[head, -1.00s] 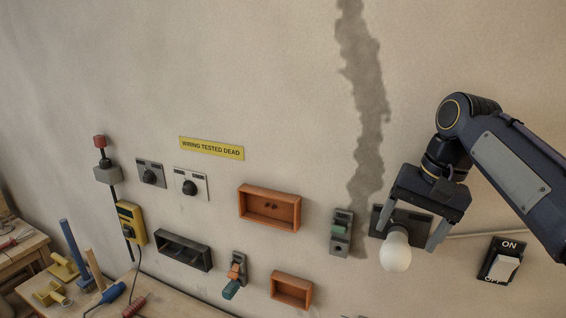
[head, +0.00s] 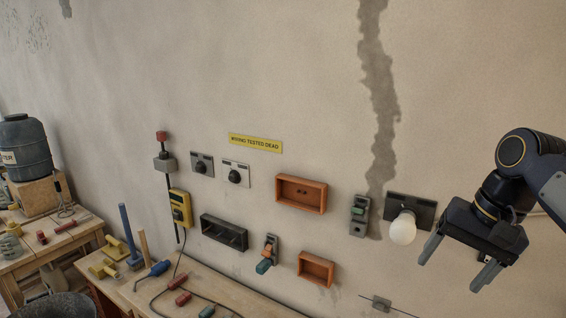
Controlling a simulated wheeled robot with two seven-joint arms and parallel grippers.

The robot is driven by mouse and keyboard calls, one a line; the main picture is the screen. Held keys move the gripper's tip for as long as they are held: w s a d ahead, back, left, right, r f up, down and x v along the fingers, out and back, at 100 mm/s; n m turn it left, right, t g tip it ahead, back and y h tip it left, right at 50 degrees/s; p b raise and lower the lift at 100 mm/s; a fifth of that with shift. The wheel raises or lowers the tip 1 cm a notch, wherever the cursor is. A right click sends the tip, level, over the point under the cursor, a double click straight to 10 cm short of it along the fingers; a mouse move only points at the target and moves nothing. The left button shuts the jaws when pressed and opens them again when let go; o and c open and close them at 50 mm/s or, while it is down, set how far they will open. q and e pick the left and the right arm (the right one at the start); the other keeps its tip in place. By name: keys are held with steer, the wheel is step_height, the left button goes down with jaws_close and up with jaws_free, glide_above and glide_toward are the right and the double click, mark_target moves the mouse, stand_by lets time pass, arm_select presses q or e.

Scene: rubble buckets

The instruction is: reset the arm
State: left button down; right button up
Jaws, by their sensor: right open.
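My right gripper (head: 456,269) is at the lower right of the head view, its arm coming in from the right edge. Its two grey fingers are spread apart with nothing between them. It is to the right of the white light bulb (head: 403,229), apart from it in the picture. The bulb sits on a dark wall plate (head: 424,207). My left gripper is out of view.
The wall carries orange boxes (head: 302,179), a dark open box (head: 223,246), a grey-green switch (head: 358,228) and a yellow meter (head: 180,208). Below, a wooden bench (head: 190,265) holds tools and cables. A dark barrel (head: 27,148) stands at far left. The upper wall is clear.

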steer(key=s+a+f+n+t+b, duration=0.2)
steer(key=s+a+f, duration=0.1)
steer(key=s+f, duration=0.5)
steer(key=s+a+f+n+t+y+b, duration=0.1)
steer(key=s+a+f, duration=0.3)
steer(key=s+f, duration=0.5)
step_height(320, 180, down, 5)
steer(key=shift+a+f+n+t+b, duration=0.15)
steer(key=shift+a+n+t+b, duration=0.2)
steer(key=shift+n+t, duration=0.2)
steer(key=shift+s, duration=0.1)
